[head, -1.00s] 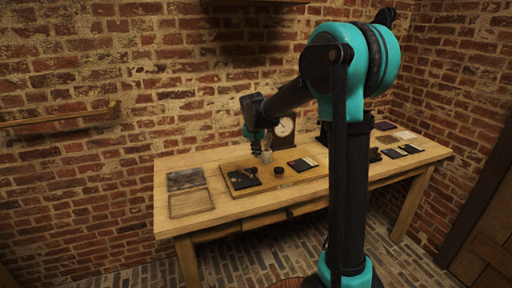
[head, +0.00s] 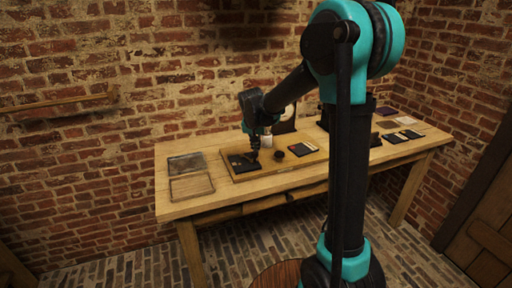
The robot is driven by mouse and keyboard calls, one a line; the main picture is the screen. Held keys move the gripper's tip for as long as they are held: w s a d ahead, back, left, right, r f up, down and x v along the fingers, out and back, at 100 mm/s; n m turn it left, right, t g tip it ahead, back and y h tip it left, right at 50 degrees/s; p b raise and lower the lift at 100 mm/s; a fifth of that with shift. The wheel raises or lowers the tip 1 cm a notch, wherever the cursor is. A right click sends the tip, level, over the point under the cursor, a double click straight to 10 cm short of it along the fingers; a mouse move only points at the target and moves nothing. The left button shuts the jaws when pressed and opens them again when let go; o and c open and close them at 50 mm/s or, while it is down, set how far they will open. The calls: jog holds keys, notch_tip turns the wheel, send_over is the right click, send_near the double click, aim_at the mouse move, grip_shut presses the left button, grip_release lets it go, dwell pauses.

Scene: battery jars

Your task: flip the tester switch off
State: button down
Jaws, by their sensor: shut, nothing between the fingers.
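A dark flat unit (head: 243,164), which looks like the tester, lies at the left end of a wooden board on the workbench. Its switch is too small to make out, so I cannot tell its position. My gripper (head: 254,156) points down at the unit's right part, its fingers shut and empty. The fingertips are at or just above the unit; I cannot tell if they touch it. The fingers hide part of its far right side.
A white jar (head: 266,140) and a round black piece (head: 278,156) stand close right of my gripper. A dark tray (head: 303,150) lies farther right. An open flat frame (head: 191,186) lies at the bench's left. The bench (head: 226,206) is bare along its front edge.

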jog(key=shift+s+a+m+h, duration=0.2)
jog(key=shift+s+m+h, duration=0.1)
jog(key=shift+m, duration=0.3)
jog(key=shift+s+a+m, duration=0.35)
jog(key=shift+a+m, duration=0.05)
jog(key=shift+m, duration=0.3)
jog(key=m, duration=0.1)
jog(key=s+a+m+h, duration=0.1)
jog(key=shift+a+m+g, duration=0.2)
jog(key=shift+m+g, duration=0.2)
jog(key=a+m, duration=0.1)
jog(key=a+m+h, duration=0.1)
jog(key=m, duration=0.1)
jog(key=shift+s+m+g, duration=0.3)
jog(key=shift+s+g, duration=0.1)
jog(key=shift+s+a, duration=0.1)
jog(key=shift+a, duration=0.4)
